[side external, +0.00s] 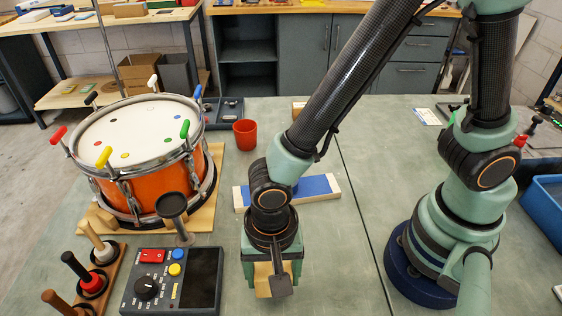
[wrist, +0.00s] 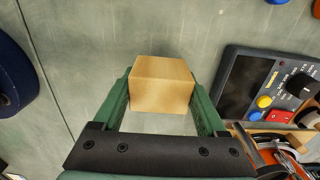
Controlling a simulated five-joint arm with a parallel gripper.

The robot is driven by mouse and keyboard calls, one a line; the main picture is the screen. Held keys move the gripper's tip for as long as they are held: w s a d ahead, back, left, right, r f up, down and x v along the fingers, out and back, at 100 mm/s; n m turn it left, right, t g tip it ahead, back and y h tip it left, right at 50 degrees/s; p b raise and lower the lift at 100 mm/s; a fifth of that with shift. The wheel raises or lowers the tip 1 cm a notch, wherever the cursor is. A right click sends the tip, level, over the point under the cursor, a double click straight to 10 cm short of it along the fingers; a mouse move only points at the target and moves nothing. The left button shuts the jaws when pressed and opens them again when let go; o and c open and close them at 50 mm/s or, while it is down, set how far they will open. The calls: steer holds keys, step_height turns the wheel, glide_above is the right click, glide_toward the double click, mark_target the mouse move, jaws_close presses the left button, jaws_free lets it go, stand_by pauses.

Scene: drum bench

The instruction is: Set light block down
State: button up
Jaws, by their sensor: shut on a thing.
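The light block (wrist: 162,84) is a pale wooden cube, seen in the wrist view between the two green fingers of my gripper (wrist: 161,98). My gripper is shut on it. In the side external view my gripper (side external: 270,278) points down at the front of the bench, right of the dark control box. I cannot tell whether the block's underside touches the bench.
The control box (side external: 200,285) stands close on the left, with a rack of pegs (side external: 113,262) beyond it. The orange drum (side external: 155,183) is behind on the left. A blue-and-white board (side external: 318,186) and a red cup (side external: 245,134) lie behind. Bench right of the gripper is clear.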

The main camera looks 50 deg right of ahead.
steer(key=shift+f, duration=1.55)
steer(key=shift+f, duration=0.1)
steer(key=o, duration=1.3)
steer(key=shift+o, duration=0.2)
